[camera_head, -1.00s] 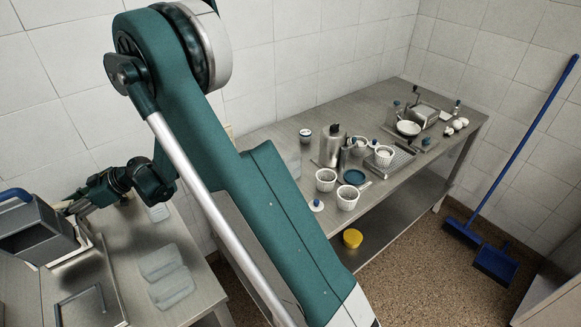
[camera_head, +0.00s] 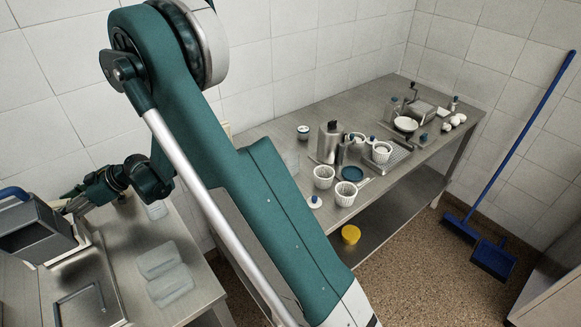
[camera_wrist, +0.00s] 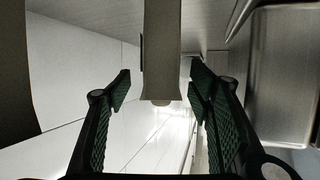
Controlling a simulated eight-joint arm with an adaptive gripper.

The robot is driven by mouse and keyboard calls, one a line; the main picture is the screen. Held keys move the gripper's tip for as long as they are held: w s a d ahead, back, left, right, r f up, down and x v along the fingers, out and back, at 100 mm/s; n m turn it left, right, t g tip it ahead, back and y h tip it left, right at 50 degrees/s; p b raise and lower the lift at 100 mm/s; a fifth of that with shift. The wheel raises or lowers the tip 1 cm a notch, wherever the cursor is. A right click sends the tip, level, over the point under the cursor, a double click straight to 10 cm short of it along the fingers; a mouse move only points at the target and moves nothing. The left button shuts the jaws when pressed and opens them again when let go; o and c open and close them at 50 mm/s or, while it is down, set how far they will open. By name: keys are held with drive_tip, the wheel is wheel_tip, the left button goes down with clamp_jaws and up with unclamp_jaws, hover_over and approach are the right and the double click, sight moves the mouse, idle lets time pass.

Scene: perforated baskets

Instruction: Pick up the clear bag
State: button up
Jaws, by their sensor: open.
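Two pale, see-through, flattish shapes lie on the left steel table: one (camera_head: 158,260) and one (camera_head: 170,285) just in front of it. A smaller similar shape (camera_head: 157,210) lies farther back, near my arm. I cannot tell which of them is the clear bag. My gripper (camera_wrist: 161,84) is open in the wrist view, its green ribbed fingers apart.
A grey bin with a blue handle (camera_head: 30,232) stands at the left edge, beside a steel sink or tray (camera_head: 75,270). A second steel table (camera_head: 283,130) holds white perforated baskets (camera_head: 323,177), bottles and a grater. A blue broom and dustpan (camera_head: 492,260) stand at right.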

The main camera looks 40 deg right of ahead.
wheel_tip(320, 180, up, 13)
drive_tip(key=m+g+h+p, duration=0.5)
drive_tip(key=m+h+p, duration=0.4)
drive_tip(key=m+h, duration=1.55)
hover_over(287, 153)
drive_tip(key=s+a, duration=0.3)
drive_tip(key=m+y, duration=0.7)
wheel_tip(287, 153, down, 11)
drive_tip(key=shift+a, duration=0.15)
drive_tip(key=shift+f+n, duration=0.1)
drive_tip(key=shift+n, duration=0.15)
drive_tip(key=shift+x, duration=1.15)
